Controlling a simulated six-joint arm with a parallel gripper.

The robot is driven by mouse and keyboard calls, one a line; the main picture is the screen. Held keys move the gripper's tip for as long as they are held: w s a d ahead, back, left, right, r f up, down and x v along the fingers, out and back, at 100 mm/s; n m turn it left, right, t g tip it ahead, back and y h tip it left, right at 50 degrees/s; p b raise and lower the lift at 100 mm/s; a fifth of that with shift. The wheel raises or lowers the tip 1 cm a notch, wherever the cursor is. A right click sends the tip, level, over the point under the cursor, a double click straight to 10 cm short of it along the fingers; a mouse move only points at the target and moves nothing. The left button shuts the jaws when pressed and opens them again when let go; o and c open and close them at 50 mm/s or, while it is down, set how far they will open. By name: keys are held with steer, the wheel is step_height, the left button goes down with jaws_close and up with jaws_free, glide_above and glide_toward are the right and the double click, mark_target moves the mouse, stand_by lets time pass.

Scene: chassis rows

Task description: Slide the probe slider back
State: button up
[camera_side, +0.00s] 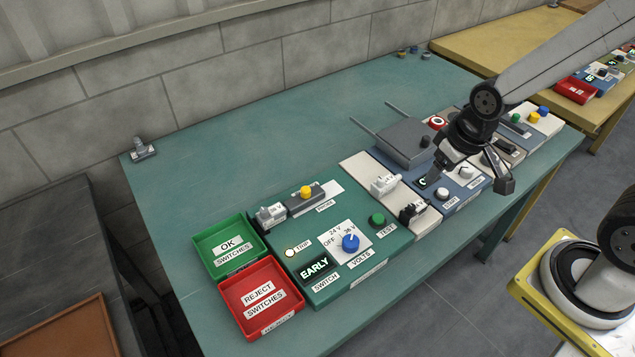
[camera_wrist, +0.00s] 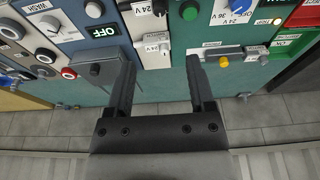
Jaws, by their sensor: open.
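The probe slider is a dark grey block with a yellow knob (camera_side: 306,191) beside the PROBE label, at the back of the green panel (camera_side: 335,285). Its yellow knob also shows in the wrist view (camera_wrist: 224,61). A pale grey switch (camera_side: 271,214) sits at the slider's left end; whether they touch is unclear. The display (camera_side: 315,268) reads EARLY. My gripper (camera_side: 468,182) is open and empty, above the panels right of the slider. In the wrist view my fingers (camera_wrist: 160,62) are apart, with the slider to their right.
The TRIP lamp (camera_side: 290,253) looks lit. The blue VOLTS dial (camera_side: 350,242) and green TEST button (camera_side: 377,219) stand in front of the slider. Green OK (camera_side: 220,268) and red REJECT (camera_side: 290,318) trays lie left. The tabletop behind the slider is clear.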

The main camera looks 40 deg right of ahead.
steer(key=m+g, duration=0.3)
glide_above(306, 189)
step_height(306, 189, down, 6)
steer(key=shift+w+f, duration=0.1)
steer(key=shift+f, duration=0.15)
steer(key=shift+f, duration=0.1)
steer(key=shift+f, duration=3.8)
jaws_close()
